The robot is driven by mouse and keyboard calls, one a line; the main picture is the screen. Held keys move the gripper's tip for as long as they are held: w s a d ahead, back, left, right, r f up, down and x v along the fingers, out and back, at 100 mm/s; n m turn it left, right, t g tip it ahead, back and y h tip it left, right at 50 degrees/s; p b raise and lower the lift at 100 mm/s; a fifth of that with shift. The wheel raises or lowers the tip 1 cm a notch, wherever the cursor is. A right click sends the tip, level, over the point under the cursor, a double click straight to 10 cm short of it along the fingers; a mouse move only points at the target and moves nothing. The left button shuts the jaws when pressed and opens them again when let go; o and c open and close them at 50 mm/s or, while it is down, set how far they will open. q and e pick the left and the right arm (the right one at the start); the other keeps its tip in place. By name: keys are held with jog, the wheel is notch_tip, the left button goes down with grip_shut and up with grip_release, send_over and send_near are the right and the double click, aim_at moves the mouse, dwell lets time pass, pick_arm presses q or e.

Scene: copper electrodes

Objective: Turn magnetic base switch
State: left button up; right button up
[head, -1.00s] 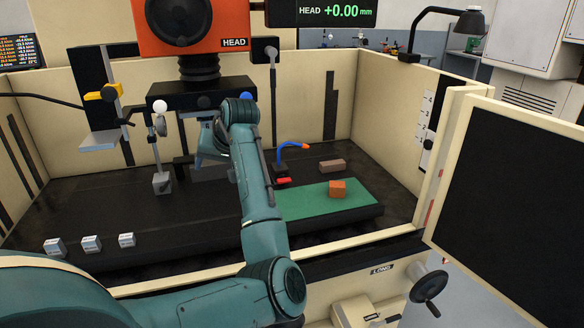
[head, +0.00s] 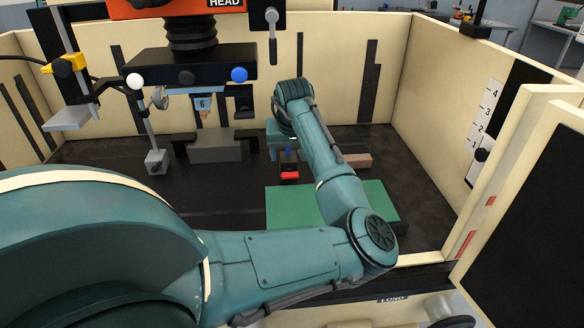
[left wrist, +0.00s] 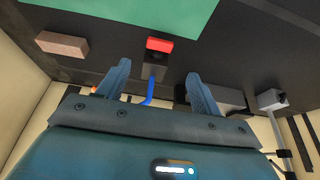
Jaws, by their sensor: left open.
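A small dark magnetic base with a red switch (head: 289,175) stands behind the green mat in the head view. In the left wrist view its red switch (left wrist: 159,45) and dark body (left wrist: 154,70) show ahead of and between my fingers. A blue hose (left wrist: 150,92) rises from the base between the fingers. In the left wrist view the left gripper (left wrist: 158,69) is open with nothing clamped. I cannot tell whether a finger touches the base. My right gripper is not in view.
A grey indicator stand base (head: 155,161) and a dark grey vise-like block (head: 215,147) lie left. A brown block (head: 357,160) lies right. The green mat (head: 385,197) is in front, partly under my arm. The machine head (head: 180,72) hangs above left.

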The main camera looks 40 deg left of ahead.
aim_at(289, 173)
pick_arm(q)
jog(key=x, duration=0.9)
jog(key=shift+c, duration=0.5)
jog(key=c, duration=0.9)
